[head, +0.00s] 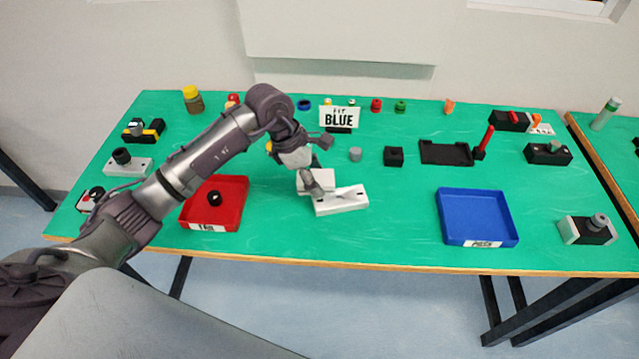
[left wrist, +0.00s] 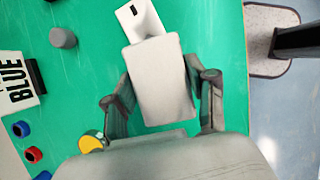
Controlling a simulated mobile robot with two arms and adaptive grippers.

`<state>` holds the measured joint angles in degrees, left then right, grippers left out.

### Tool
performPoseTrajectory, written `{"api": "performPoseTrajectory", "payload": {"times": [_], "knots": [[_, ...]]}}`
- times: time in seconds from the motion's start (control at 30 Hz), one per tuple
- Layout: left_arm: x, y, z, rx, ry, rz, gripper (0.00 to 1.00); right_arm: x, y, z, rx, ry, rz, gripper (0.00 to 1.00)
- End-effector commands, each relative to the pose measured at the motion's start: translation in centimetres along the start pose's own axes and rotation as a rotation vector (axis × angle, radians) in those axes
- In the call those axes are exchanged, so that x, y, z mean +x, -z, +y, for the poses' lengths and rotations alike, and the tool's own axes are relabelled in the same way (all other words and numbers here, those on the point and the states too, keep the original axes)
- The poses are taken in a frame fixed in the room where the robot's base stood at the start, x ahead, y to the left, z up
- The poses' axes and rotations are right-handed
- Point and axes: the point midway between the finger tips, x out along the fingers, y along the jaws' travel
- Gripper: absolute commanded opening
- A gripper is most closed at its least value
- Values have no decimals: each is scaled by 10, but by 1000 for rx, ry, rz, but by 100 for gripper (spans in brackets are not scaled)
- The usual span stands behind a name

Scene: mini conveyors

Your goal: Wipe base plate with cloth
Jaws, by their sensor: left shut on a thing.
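The white base plate (head: 343,203) lies on the green table at the front middle. Its end with a dark slot shows at the top of the left wrist view (left wrist: 141,17). My left gripper (head: 312,183) is over the left part of the plate. In the left wrist view its two fingers (left wrist: 163,95) are on either side of a pale grey rectangular pad, the cloth (left wrist: 162,78), and shut on it. The cloth covers part of the plate from that camera; whether it touches the plate I cannot tell. My right gripper is not in view.
A red tray (head: 240,190) stands left of the plate and a blue tray (head: 478,190) stands right. A grey cylinder (head: 355,154), a black block (head: 393,156) and a BLUE sign (head: 339,117) are behind it. Green tabletop is free between plate and blue tray.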

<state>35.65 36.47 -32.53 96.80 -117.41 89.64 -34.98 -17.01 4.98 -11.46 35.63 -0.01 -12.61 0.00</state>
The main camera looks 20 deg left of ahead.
Motion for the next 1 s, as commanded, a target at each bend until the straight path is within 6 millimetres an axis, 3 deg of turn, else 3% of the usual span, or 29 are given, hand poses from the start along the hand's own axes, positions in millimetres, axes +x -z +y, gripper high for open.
{"api": "performPoseTrajectory", "payload": {"times": [0.3,0.7,1.0], "knots": [[-25,-2,6,-4,-3,1,24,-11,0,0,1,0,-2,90],[-25,-2,6,-4,-2,0,24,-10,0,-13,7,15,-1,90],[-22,-6,0,3,3,-1,24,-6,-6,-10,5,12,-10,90]]}}
